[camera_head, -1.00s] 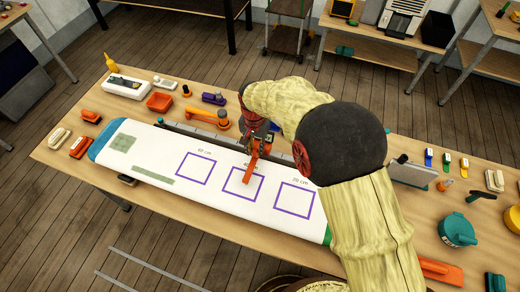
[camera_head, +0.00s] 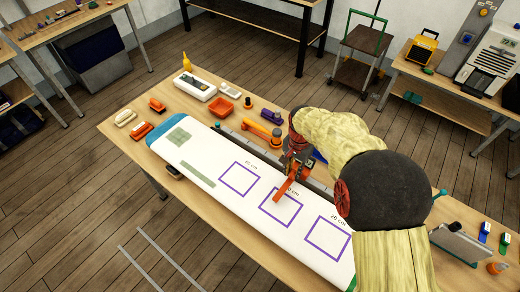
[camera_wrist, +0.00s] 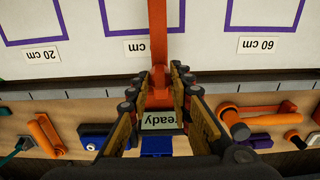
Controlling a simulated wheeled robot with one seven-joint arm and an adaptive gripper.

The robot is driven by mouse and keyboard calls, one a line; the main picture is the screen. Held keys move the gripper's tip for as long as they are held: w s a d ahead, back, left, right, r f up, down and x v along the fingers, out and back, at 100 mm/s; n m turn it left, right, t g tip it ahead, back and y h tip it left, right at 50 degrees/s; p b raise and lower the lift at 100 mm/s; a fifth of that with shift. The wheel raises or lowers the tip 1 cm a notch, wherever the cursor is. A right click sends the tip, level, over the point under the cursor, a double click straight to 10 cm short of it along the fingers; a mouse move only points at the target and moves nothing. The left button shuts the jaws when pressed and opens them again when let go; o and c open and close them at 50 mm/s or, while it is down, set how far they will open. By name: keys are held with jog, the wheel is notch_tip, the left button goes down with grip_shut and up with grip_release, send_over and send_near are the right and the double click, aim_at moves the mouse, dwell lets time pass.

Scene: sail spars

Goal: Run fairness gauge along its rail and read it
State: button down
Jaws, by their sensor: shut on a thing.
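The fairness gauge (camera_head: 284,188) is an orange tool whose arm reaches over the white board (camera_head: 205,165), at the middle purple square. My gripper (camera_head: 297,163) is shut on it. In the wrist view the gauge (camera_wrist: 157,35) shows between the fingers of my gripper (camera_wrist: 160,92), with a small display (camera_wrist: 160,119) reading "ready". The grey rail (camera_wrist: 60,95) runs along the board's far edge, and the gauge sits across it. The purple squares carry labels 20 cm (camera_wrist: 42,55) and 60 cm (camera_wrist: 259,44); the middle label is partly hidden in the head view.
Behind the rail lie an orange tool with a round end (camera_head: 264,131), an orange tray (camera_head: 222,107), a white box (camera_head: 195,86) and a yellow bottle (camera_head: 187,63). Orange and white blocks (camera_head: 141,131) lie at the left end.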

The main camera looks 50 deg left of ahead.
jog(key=shift+s+a+p, duration=0.1)
jog(key=shift+s+a, duration=0.45)
jog(key=shift+a, duration=2.3)
jog(key=shift+s+a+p, duration=0.1)
jog(key=shift+s+a, duration=0.5)
jog(key=shift+a, duration=2.3)
jog(key=shift+s+a+p, duration=0.1)
jog(key=shift+s+a, duration=0.45)
jog(key=shift+a, duration=2.3)
jog(key=shift+a, duration=0.1)
